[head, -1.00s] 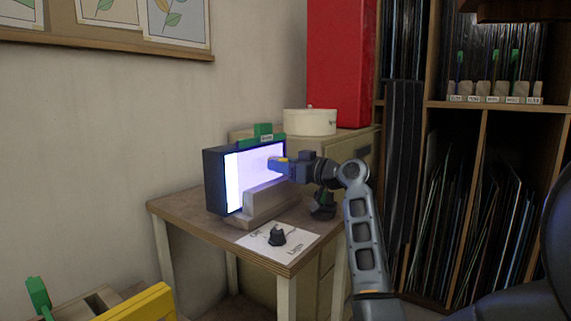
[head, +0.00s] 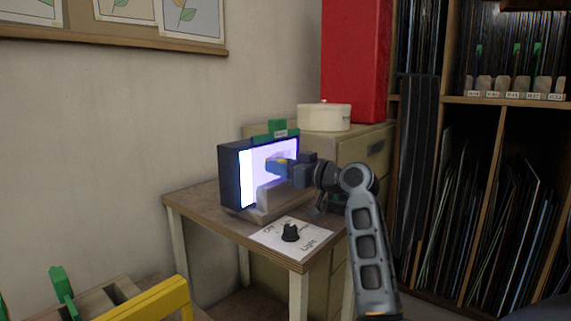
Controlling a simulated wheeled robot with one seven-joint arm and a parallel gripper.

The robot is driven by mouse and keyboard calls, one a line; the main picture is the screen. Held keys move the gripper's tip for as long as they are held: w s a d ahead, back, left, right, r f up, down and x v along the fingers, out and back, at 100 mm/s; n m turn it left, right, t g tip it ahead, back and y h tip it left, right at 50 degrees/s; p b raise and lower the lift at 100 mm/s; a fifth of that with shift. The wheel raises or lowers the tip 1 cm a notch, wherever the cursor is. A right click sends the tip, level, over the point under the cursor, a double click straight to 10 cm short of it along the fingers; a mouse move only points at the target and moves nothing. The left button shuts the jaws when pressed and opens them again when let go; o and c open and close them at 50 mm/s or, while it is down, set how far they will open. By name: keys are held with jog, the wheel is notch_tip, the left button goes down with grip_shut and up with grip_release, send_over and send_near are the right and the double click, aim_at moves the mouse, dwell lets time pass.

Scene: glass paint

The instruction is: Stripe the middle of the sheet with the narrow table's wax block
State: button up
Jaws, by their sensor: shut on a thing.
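A dark light box (head: 229,178) stands on a small wooden table (head: 190,205). Its front holds the glowing white-violet sheet (head: 246,180). My gripper (head: 277,165) is in front of the middle of the sheet, pointing left. It is shut on a small piece, taken to be the wax block, which is mostly hidden by the fingers. A dull greyish patch shows on the sheet around the fingertips; I cannot tell whether it is shadow or wax. I cannot tell whether the block touches the sheet.
A pale ledge (head: 275,203) runs along the sheet's foot. A green clip (head: 277,128) is at the top. A black knob (head: 290,233) sits on a labelled card. Cabinet drawers (head: 365,150) stand behind. A yellow-handled rack (head: 150,301) is at the lower left.

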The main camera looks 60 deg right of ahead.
jog(key=shift+w+a, duration=0.15)
jog(key=shift+a, duration=0.7)
jog(key=shift+d, duration=0.1)
jog(key=v, duration=0.6)
jog(key=v, duration=0.3)
dwell(0.4)
jog(key=shift+w+d, duration=0.1)
dwell(0.8)
